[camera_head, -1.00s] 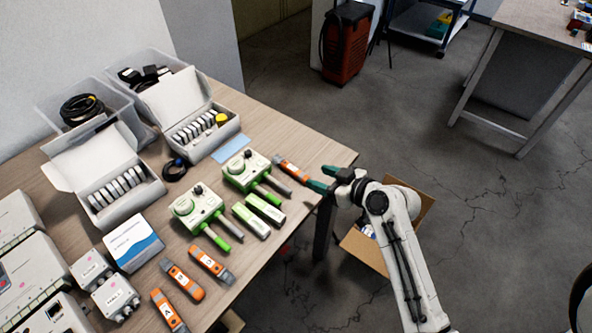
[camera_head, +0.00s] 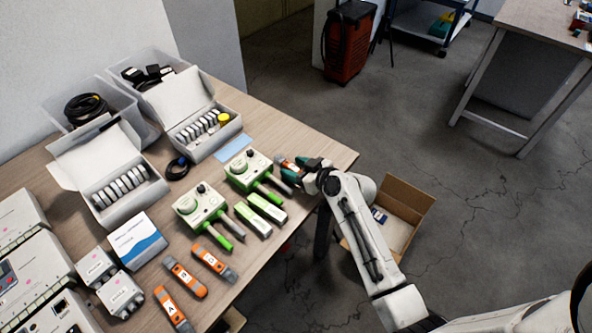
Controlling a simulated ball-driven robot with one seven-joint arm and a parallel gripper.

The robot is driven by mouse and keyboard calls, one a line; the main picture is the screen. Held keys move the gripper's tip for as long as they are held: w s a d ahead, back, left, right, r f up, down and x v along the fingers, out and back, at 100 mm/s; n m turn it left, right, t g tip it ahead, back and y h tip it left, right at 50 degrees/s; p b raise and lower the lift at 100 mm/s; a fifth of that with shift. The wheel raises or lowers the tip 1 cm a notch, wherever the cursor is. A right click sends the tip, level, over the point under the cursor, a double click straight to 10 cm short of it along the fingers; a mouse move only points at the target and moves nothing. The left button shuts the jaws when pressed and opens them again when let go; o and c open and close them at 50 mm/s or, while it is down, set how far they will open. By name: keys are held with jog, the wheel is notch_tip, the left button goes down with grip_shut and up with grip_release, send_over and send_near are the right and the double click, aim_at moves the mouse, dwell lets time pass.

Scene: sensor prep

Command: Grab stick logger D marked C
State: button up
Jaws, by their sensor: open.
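My gripper (camera_head: 298,168) is open at the table's right corner, over an orange stick logger (camera_head: 288,165). Its teal fingers are around or just above this logger and partly hide it; I cannot tell whether they touch it. Its mark is not readable. Three more orange stick loggers lie at the table's front: one marked A (camera_head: 171,309), a middle one (camera_head: 186,279) and one to its right (camera_head: 213,262), whose letters are too small to read surely.
Two green-and-white devices (camera_head: 246,168) (camera_head: 199,204) and two green-white sticks (camera_head: 267,207) lie left of my gripper. White boxes (camera_head: 125,187) with several pale units stand behind. An open cardboard box (camera_head: 407,205) is on the floor right of the table.

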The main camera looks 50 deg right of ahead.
grip_shut()
dwell(0.5)
jog(key=shift+r, duration=0.15)
